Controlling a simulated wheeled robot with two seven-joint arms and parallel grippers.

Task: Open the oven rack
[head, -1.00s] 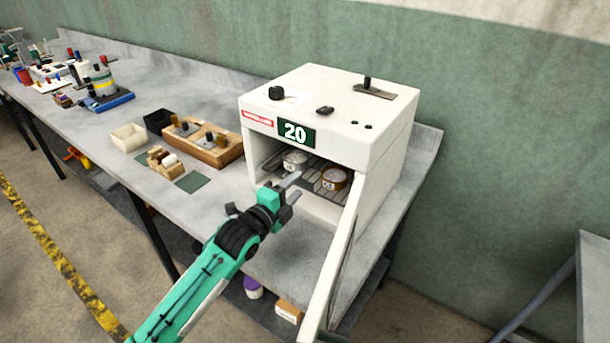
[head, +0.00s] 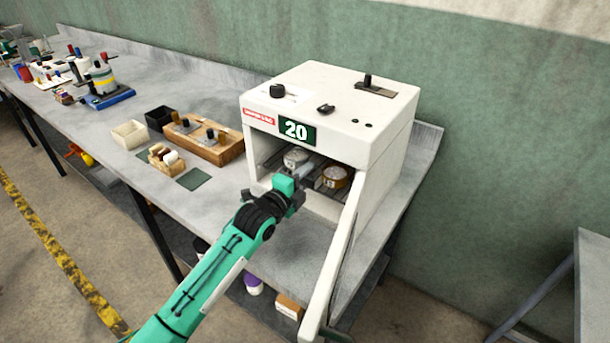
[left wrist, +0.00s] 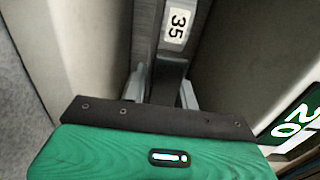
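The white oven (head: 384,135) stands on the bench with its door (head: 336,268) swung open toward the front right. The dark rack (head: 316,166) is inside it and carries two small round tins (head: 296,157) (head: 334,178). My left gripper (head: 298,175) is at the oven mouth, in front of the rack. In the left wrist view, its two fingers (left wrist: 163,88) stand apart on either side of a dark grey bar, below a "35" label (left wrist: 177,25). I cannot tell whether they touch the bar. My right gripper is not in view.
A wooden tray (head: 209,148), a cream box (head: 130,134) and a black box (head: 158,118) stand on the bench left of the oven. The open door bounds the space to the gripper's right. Bench in front of the oven is bare.

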